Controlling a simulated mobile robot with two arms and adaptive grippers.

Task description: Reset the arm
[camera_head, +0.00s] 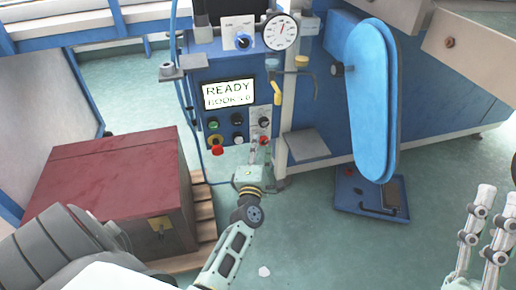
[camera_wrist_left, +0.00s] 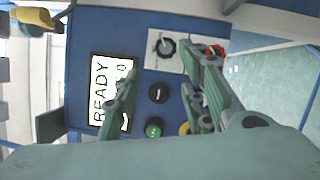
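My left gripper (camera_head: 259,148) reaches up from the bottom middle to the front of a blue control cabinet (camera_head: 208,62). Its fingers stand apart in the left wrist view (camera_wrist_left: 172,64), with the panel behind them and nothing seen between them. Whether a fingertip touches the small knob plate (camera_head: 264,118) cannot be told. A lit screen (camera_head: 228,94) reads READY, with a second line below. Green, black and red controls sit under it, including a red button (camera_head: 218,151). My right gripper (camera_head: 501,182) is at the lower right edge, fingers apart and empty, partly cut off by the frame.
A dark red chest (camera_head: 110,180) stands on a wooden pallet (camera_head: 205,215) at the left. A blue rounded guard (camera_head: 372,100) and a blue foot pedal (camera_head: 350,192) are right of the cabinet. A gauge (camera_head: 281,31) sits on top. The middle floor is mostly clear.

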